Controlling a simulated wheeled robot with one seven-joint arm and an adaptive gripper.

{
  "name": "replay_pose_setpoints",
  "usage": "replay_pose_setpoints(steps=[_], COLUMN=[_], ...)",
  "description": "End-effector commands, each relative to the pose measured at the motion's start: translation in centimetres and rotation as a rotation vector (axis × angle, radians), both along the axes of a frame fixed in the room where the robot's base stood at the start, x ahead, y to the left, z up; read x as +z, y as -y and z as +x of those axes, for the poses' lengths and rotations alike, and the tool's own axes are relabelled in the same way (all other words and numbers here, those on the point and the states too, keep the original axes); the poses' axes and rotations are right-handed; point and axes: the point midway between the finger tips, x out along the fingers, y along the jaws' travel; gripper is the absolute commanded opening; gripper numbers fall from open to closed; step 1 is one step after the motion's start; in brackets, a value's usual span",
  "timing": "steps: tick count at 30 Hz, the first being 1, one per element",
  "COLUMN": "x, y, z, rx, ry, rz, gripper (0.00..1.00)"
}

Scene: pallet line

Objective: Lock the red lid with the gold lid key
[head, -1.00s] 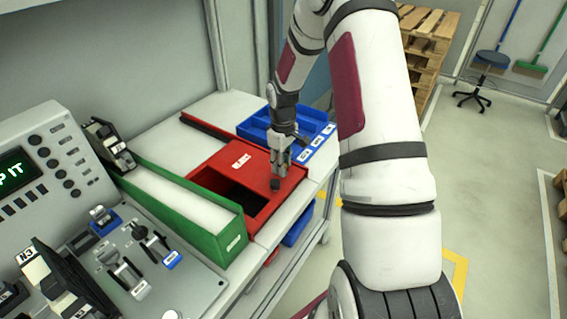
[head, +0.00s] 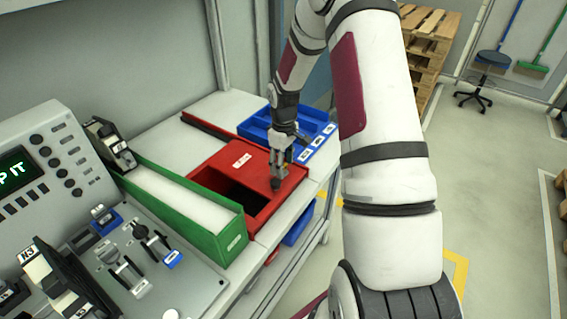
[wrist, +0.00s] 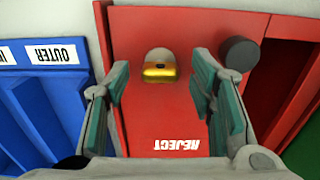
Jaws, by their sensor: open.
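The red lid (head: 238,160) lies on the red reject box, with an open dark gap in the box beside it. In the wrist view the red lid (wrist: 180,120) fills the middle and carries a REJECT label. In the head view my gripper (head: 281,164) points down over the lid's right part and hides the key.
A dark round knob (wrist: 240,54) stands on the red surface near the right finger. A blue divided tray (head: 318,140) is behind the gripper, a green bin (head: 233,240) in front of the red box. A control panel (head: 45,160) is at the left.

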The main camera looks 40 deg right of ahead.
Motion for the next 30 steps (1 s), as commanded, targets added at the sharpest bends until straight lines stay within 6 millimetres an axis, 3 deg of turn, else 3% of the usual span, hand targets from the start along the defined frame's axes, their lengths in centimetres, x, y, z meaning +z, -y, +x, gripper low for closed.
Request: replay_pose_setpoints(steps=[5, 18, 24, 30], x=[1.5, 9.8, 11.7, 12.0], y=[0.1, 0.0, 0.0, 0.0], z=[0.1, 0.1, 0.1, 0.0], rx=[-0.001, 0.001, 0.000, 0.000], ry=[0.004, 0.004, 0.002, 0.000], rz=[-0.002, -0.002, 0.000, 0.000], gripper=[0.50, 0.50, 0.50, 0.50])
